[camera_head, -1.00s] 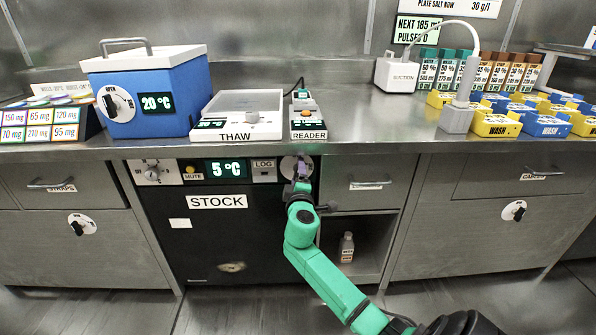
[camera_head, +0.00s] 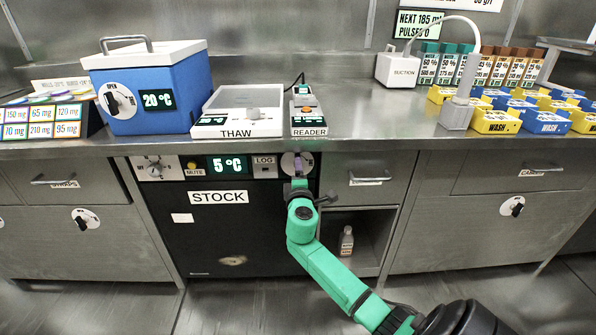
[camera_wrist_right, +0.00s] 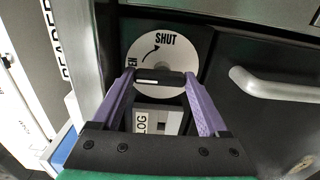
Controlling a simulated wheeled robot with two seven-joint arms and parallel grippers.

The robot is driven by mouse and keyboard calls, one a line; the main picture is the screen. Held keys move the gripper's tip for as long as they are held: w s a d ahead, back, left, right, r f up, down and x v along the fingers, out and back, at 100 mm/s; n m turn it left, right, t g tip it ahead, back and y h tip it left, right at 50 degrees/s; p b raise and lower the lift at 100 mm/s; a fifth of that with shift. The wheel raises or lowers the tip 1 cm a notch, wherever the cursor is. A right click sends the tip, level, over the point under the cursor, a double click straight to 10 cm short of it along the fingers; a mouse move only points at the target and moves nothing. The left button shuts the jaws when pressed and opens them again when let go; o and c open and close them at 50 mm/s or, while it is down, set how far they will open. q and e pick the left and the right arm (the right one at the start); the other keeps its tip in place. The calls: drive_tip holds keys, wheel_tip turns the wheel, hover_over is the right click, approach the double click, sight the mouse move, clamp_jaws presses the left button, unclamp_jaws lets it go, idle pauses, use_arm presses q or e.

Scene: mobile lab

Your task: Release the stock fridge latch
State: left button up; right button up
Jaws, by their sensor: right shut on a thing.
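The stock fridge (camera_head: 235,235) has a black door under the bench, with a STOCK label and a 5 °C display. Its latch is a black knob (camera_wrist_right: 160,78) on a round white dial (camera_wrist_right: 193,50), with the word SHUT and a curved arrow on it. My right gripper (camera_wrist_right: 158,78) has its purple fingers shut on the knob, one on each side. In the head view the dial (camera_head: 287,164) is at the top right of the fridge, mostly behind my right gripper (camera_head: 299,160). My left gripper is not in view.
A drawer with a bar handle (camera_head: 370,180) is right of the latch, above an open shelf with a small bottle (camera_head: 346,241). The bench edge (camera_head: 400,146) overhangs the front. A blue cool box (camera_head: 155,90), a THAW unit (camera_head: 240,112) and a READER (camera_head: 308,115) stand above.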

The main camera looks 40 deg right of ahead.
drive_tip(key=o, duration=1.2)
drive_tip(key=shift+o, duration=0.2)
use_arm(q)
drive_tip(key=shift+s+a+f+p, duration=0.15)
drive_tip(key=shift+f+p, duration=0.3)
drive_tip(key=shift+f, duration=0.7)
use_arm(e)
drive_tip(key=v, duration=1.4)
drive_tip(key=shift+s+a, duration=0.2)
drive_tip(key=shift+a, duration=0.05)
drive_tip(key=shift+f, duration=0.1)
